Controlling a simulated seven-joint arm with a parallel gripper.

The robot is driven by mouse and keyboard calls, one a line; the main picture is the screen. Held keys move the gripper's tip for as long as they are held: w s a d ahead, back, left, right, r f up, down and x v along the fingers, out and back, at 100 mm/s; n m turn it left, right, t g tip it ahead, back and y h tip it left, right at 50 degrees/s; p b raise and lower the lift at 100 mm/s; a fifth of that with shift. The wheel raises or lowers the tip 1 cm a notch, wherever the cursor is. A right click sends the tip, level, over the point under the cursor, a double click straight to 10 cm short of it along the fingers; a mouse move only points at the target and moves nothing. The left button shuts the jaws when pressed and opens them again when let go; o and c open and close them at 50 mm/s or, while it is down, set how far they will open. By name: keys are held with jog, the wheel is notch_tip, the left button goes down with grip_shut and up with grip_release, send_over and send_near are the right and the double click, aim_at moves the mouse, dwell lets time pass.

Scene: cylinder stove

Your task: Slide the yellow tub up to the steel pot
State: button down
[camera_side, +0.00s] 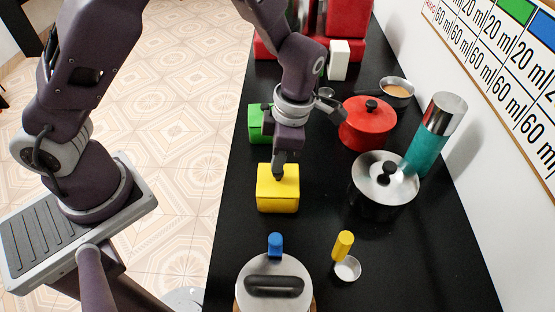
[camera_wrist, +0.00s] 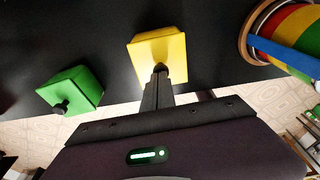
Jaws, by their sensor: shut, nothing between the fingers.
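The yellow tub (camera_side: 277,197) stands on the black counter near its left edge. It also shows in the wrist view (camera_wrist: 158,50). My gripper (camera_side: 279,172) is shut, and its fingertips are at the top of the tub; in the wrist view the fingers (camera_wrist: 160,80) overlap the tub's near side. I cannot tell whether they touch it. The tub's knob is hidden or partly covered by the fingers. The steel pot (camera_side: 383,185), with a shiny lid and black knob, stands to the right of the tub, with a gap of bare counter between them.
A green tub (camera_side: 257,122) stands behind the yellow one. A red pot (camera_side: 367,122) and a teal cylinder (camera_side: 428,140) stand near the steel pot. The counter between tub and steel pot is clear.

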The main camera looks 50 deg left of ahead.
jog(key=w+d, duration=0.7)
jog(key=shift+w+f, duration=0.15)
jog(key=shift+f, duration=0.15)
jog(key=s+a+r+m+h, duration=0.1)
jog(key=a+r+m, duration=0.1)
jog(key=r, duration=0.6)
jog(key=a+r+m+h, duration=0.1)
jog(key=a+r+m, duration=0.1)
jog(key=r, duration=0.5)
jog(key=s+a+r+m+t+h, duration=0.1)
jog(key=s+a+r+m+t, duration=0.1)
jog(key=s+a+r+m, duration=0.45)
jog(key=s+a+m+t+y, duration=0.1)
jog(key=s+a+m+t, duration=0.1)
jog(key=s+m, duration=0.6)
jog(key=s+a+r+m+t, duration=0.1)
jog(key=s+a+m+t, duration=0.2)
jog(key=s+m, duration=0.5)
jog(key=shift+r+m+y, duration=0.3)
jog(key=shift+m+y, duration=0.1)
jog(key=shift+m, duration=0.15)
